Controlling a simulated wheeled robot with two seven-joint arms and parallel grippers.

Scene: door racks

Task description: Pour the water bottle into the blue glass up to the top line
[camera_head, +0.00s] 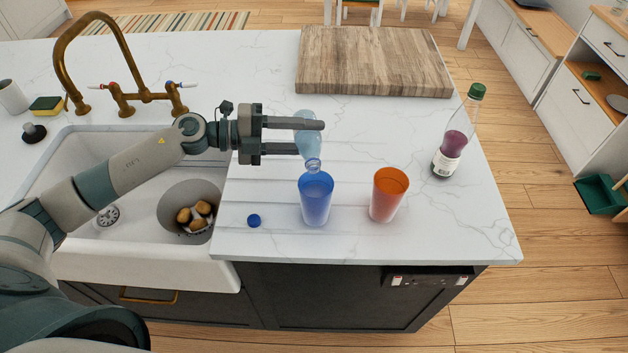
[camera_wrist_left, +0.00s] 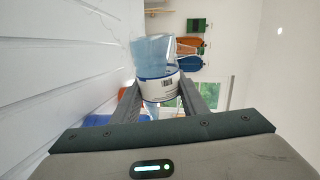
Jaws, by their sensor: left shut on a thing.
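My left gripper (camera_head: 318,137) is shut on the clear water bottle (camera_head: 308,143). The bottle is tipped with its neck down over the blue glass (camera_head: 316,199), its mouth at about the glass's rim. In the left wrist view the bottle (camera_wrist_left: 155,75), with a white and blue label, sits between the fingers (camera_wrist_left: 158,97). The blue glass stands upright on the counter; its water level and lines cannot be made out. A blue cap (camera_head: 254,220) lies on the counter to the left of the glass. My right gripper is not in view.
An orange glass (camera_head: 388,194) stands just right of the blue one. A bottle of dark red liquid (camera_head: 457,136) stands farther right. A wooden board (camera_head: 374,62) lies at the back. A sink (camera_head: 90,235) with a brass faucet (camera_head: 124,75) is on the left.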

